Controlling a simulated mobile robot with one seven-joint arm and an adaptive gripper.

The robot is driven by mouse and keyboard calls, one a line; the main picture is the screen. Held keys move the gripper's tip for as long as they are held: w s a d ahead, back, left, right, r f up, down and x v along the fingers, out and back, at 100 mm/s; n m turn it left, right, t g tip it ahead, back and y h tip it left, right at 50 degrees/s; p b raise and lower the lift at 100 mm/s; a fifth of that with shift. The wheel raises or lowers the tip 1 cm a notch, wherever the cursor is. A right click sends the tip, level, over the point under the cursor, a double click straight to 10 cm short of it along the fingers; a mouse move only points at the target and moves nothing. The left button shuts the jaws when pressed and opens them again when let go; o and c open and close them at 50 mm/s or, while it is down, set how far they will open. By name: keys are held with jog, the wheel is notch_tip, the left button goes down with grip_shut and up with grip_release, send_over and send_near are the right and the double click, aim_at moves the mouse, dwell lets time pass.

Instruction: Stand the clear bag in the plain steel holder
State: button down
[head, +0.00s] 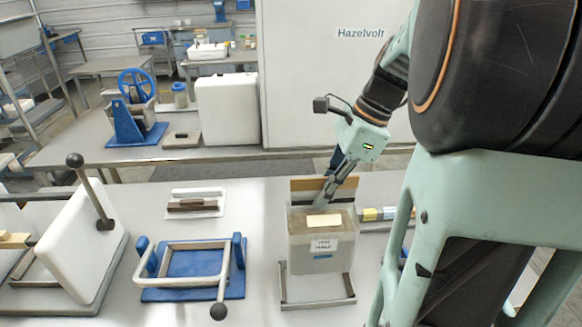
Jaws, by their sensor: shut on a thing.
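The clear bag (322,262) is upright, with greyish-brown contents, a cream patch near its top and a white label on its front. My gripper (322,204) comes down from the upper right and is shut on the bag near its top edge; the fingertips are partly hidden. The plain steel holder (318,303), a low open metal frame, lies on the table directly below and in front of the bag. The bag's base appears within the holder's outline. I cannot tell whether it touches the holder or hangs just above it.
A blue fixture with a metal frame and lever (192,290) is left of the holder. A white panel (75,245) with a dark lever stands farther left. A white tray (195,213) lies behind. A brown-and-dark board (306,185) stands behind the bag.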

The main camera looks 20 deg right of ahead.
aim_at(321, 214)
jog(key=shift+f, duration=0.1)
notch_tip(321, 214, down, 6)
jog(key=b, duration=0.5)
jog(key=shift+b, duration=0.4)
jog(key=shift+f+b, duration=0.8)
jog(key=shift+f, duration=0.9)
jog(key=shift+s, duration=0.1)
jog(key=shift+f, duration=0.55)
jog(key=c, duration=2)
grip_release()
jog(key=shift+s, duration=0.1)
jog(key=shift+o, duration=0.2)
jog(key=shift+f, duration=0.1)
